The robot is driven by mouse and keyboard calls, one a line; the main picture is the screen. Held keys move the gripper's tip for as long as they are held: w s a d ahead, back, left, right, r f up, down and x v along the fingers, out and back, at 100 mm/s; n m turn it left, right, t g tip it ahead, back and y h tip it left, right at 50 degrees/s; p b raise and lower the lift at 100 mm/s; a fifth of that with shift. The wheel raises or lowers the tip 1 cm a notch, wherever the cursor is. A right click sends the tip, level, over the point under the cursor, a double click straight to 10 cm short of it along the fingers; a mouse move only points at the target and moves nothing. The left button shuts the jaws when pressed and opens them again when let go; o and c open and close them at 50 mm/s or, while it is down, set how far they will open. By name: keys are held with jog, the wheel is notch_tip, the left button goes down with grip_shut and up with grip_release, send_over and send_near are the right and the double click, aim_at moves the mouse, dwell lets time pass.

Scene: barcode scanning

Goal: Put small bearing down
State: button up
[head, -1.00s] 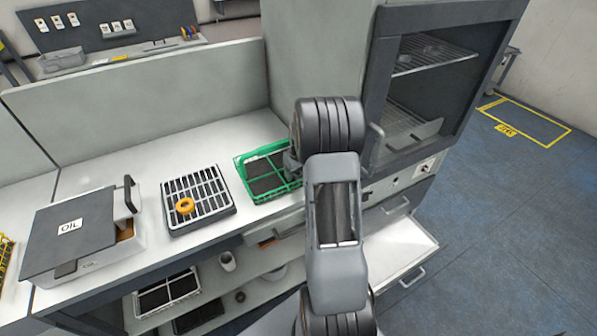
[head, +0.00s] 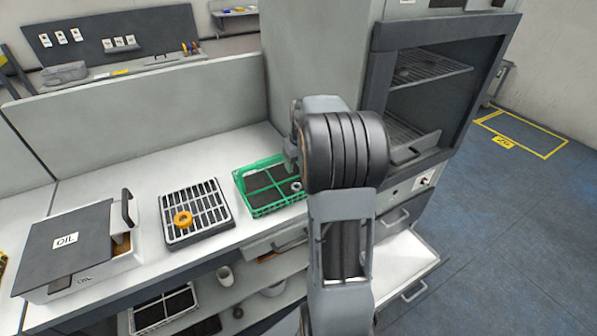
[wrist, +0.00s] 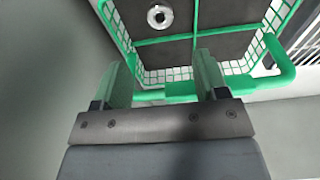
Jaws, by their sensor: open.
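The small bearing (head: 296,186) is a grey metal ring lying in the right part of the green basket (head: 262,209). In the wrist view the bearing (wrist: 160,16) lies flat on the dark floor of one compartment of the green basket (wrist: 185,88), near the top edge of the picture. My gripper (wrist: 160,66) is open and empty, its two fingers apart with the basket's rim beyond them. In the head view my gripper is mostly hidden behind my arm, above the basket's right end.
A box labelled OIL (head: 70,248) stands further left. An open cabinet with wire shelves (head: 430,75) is on the right. The counter behind the basket is clear.

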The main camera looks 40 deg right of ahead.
jog(key=s+a+r+n+t, duration=0.1)
jog(key=s+a+r, duration=0.2)
jog(key=a, duration=0.4)
jog(key=s+a+r, duration=0.3)
jog(key=a, duration=0.4)
jog(key=s+a+f+t, duration=0.1)
jog(key=s+a, duration=0.8)
jog(key=s, duration=0.1)
jog(key=shift+f+n, duration=0.15)
jog(key=shift+n, duration=0.15)
